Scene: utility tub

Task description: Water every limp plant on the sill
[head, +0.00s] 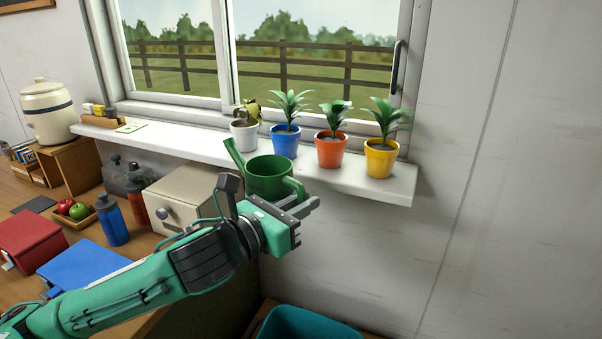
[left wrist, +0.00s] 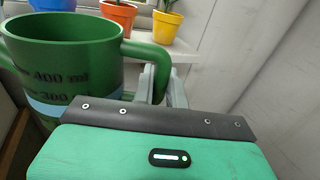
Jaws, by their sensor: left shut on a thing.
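My left gripper (head: 297,207) is shut on the handle of the green watering can (head: 268,178) and holds it upright in front of the sill. The can also shows in the left wrist view (left wrist: 62,50), with volume marks on its side. Its spout points up and left, close to the white pot. On the sill (head: 350,182) stand a white pot (head: 244,135) with a drooping, yellowish plant, and a blue pot (head: 285,142), an orange pot (head: 330,152) and a yellow pot (head: 380,159) with upright green leaves. My right gripper is not in view.
A cream box with a knob (head: 185,198) stands below the sill. A blue bottle (head: 111,220), a red bottle (head: 138,207) and a fruit tray (head: 75,214) are to the left. A teal tub (head: 306,324) is below. The window is behind the sill.

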